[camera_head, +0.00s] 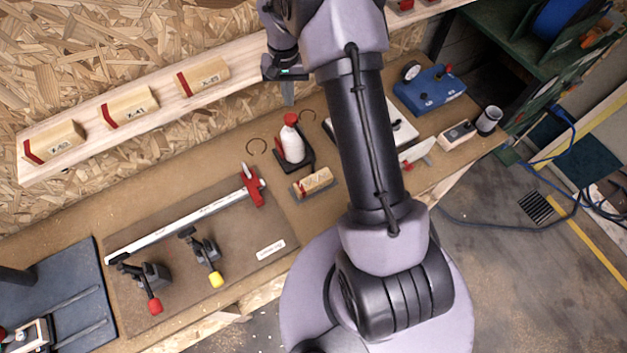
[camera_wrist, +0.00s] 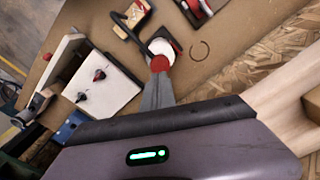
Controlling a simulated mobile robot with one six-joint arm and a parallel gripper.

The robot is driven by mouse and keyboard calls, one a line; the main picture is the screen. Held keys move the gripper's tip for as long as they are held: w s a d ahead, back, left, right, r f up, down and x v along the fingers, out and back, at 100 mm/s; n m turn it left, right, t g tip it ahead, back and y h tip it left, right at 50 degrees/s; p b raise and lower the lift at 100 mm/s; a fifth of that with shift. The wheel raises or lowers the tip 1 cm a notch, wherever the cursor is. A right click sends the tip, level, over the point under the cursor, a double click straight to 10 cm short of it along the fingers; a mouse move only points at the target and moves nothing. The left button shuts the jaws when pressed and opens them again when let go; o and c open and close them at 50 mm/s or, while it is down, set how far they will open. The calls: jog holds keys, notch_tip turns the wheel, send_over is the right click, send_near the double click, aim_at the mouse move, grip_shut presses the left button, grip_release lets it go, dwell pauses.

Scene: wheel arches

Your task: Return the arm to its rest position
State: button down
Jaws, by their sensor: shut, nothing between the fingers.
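My gripper (camera_head: 287,92) is above the back of the workbench (camera_head: 220,150), close to the wall shelf. Its fingers are shut and hold nothing. In the wrist view the shut fingers (camera_wrist: 158,92) point at a white bottle (camera_wrist: 161,47) with a red cap. In the head view this bottle (camera_head: 292,143) stands on the bench below my gripper, apart from it. My arm reaches up from my base across the right-middle of the head view and hides part of the bench.
A wooden shelf (camera_head: 150,95) with several wooden blocks runs along the chipboard wall. A brown board (camera_head: 190,260) bears a clamp bar (camera_head: 185,220) and toggle clamps. A wooden block (camera_head: 312,181) lies near the bottle. A blue box (camera_head: 430,90) stands right of my arm. Open floor lies right.

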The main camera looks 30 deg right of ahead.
jog(key=shift+r+p, duration=0.35)
jog(key=shift+r, duration=0.55)
jog(key=s+a+r+t+b, duration=0.3)
jog(key=s+a+b, duration=0.6)
jog(key=b, duration=0.8)
jog(key=s+a+f+t+b, duration=0.1)
jog(key=s+a+f+b, duration=0.1)
jog(key=s, duration=0.4)
jog(key=s+a+f+n+t+y+b, duration=0.1)
jog(key=s+a+f+b, duration=0.1)
jog(key=s+f+b, duration=0.2)
jog(key=s+a+f+y+b, duration=0.1)
jog(key=s+f+b, duration=0.2)
jog(key=s+b, duration=0.3)
jog(key=s, duration=0.3)
jog(key=shift+a+n+t+b, duration=0.3)
jog(key=shift+a+t, duration=0.1)
jog(key=shift+s, duration=0.1)
